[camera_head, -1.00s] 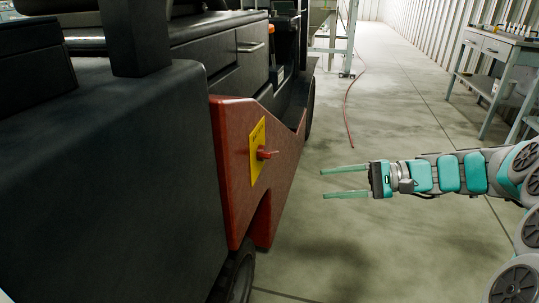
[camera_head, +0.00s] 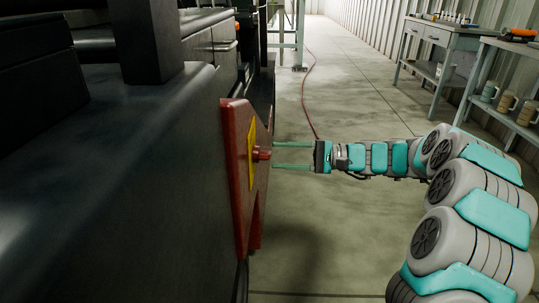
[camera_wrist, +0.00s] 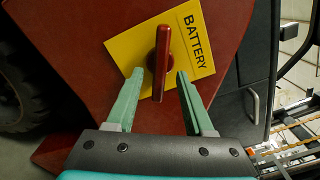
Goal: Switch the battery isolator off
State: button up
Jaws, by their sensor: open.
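The battery isolator is a red handle (camera_wrist: 162,62) on a yellow plate (camera_wrist: 124,47) marked "BATTERY" in the wrist view. The plate is on a red panel (camera_head: 236,150) of the dark vehicle, where the handle (camera_head: 262,154) sticks out to the right in the head view. My gripper (camera_head: 275,155) is open, with its two green fingers pointing at the handle. In the wrist view the handle lies between the spread fingertips (camera_wrist: 158,80), one on each side. I cannot tell whether either finger touches it.
The dark vehicle body (camera_head: 130,170) fills the left side. A grey workbench (camera_head: 455,35) and a shelf with mugs (camera_head: 505,90) stand at the right wall. A red hose (camera_head: 305,90) lies on the floor.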

jog(key=shift+a, duration=1.5)
jog(key=shift+c, duration=0.2)
grip_shut()
